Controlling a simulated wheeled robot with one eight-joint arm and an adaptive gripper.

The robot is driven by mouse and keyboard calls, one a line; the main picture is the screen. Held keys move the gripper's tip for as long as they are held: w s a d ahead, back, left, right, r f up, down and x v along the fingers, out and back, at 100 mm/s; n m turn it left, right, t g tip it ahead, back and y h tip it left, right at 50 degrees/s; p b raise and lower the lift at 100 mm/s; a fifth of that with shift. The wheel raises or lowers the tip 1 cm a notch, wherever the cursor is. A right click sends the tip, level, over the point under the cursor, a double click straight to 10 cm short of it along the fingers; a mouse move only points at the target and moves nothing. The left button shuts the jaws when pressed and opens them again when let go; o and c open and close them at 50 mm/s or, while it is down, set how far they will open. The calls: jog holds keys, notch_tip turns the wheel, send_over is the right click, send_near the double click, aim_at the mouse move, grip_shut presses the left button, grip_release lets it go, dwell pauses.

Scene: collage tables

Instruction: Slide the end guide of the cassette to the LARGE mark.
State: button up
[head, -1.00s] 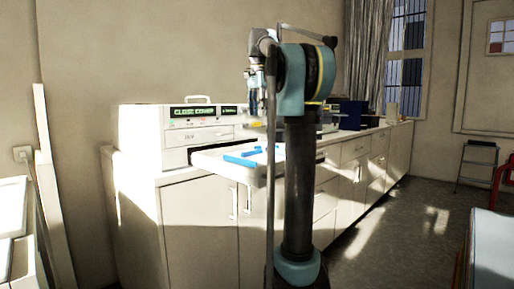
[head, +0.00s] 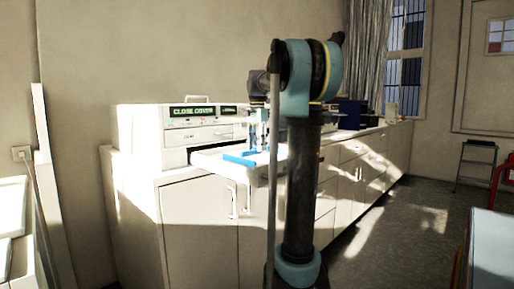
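The cassette (head: 214,163) is a pale tray that sticks out from the front of a white machine on the counter. A blue guide piece (head: 239,158) lies on it, near the tray's front edge; I cannot tell if this is the end guide. The LARGE mark cannot be made out at this size. My gripper (head: 259,148) points down at the tray, just right of the blue piece. It is small and partly hidden by my arm, so its finger opening and any contact are unclear.
The white machine (head: 150,135) has a display reading "CLOSE COVER" and stands behind the tray. Cabinets (head: 200,220) run below the counter. A dark blue box (head: 352,114) stands farther right. A step stool (head: 477,165) and open floor lie at right.

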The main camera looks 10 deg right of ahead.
jog(key=shift+f, duration=0.15)
grip_shut()
jog(key=shift+w+a, duration=0.7)
jog(key=shift+w, duration=0.3)
jog(key=shift+w+a, duration=0.7)
jog(key=shift+w, duration=0.3)
grip_release()
notch_tip(320, 180, up, 12)
